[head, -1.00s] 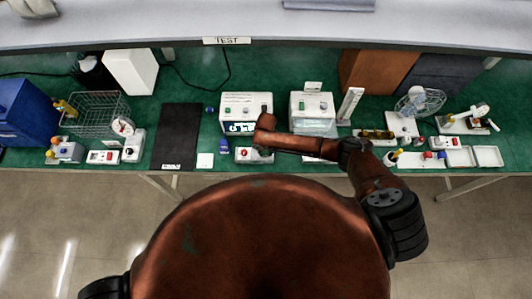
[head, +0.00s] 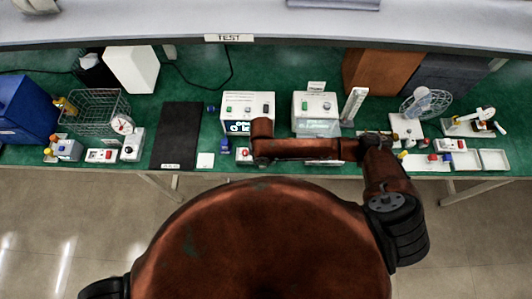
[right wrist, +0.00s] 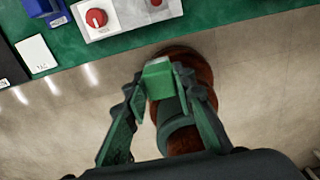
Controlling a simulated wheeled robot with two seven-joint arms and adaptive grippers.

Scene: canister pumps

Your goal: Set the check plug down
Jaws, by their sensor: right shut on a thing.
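In the right wrist view my right gripper (right wrist: 160,84) is shut on a small green block (right wrist: 158,77), which looks like the check plug. The block sits between the fingertips, over the floor just off the bench's front edge. In the head view my right arm reaches left across the bench front, and its hand and the plug are hidden behind the arm. My left gripper is in neither view.
A white box with a red knob (right wrist: 96,18), a white card (right wrist: 37,53) and a blue item (head: 225,145) lie by the front edge. A black mat (head: 176,135) is left of them. White units (head: 247,104) (head: 316,108) stand behind. Green bench shows between things.

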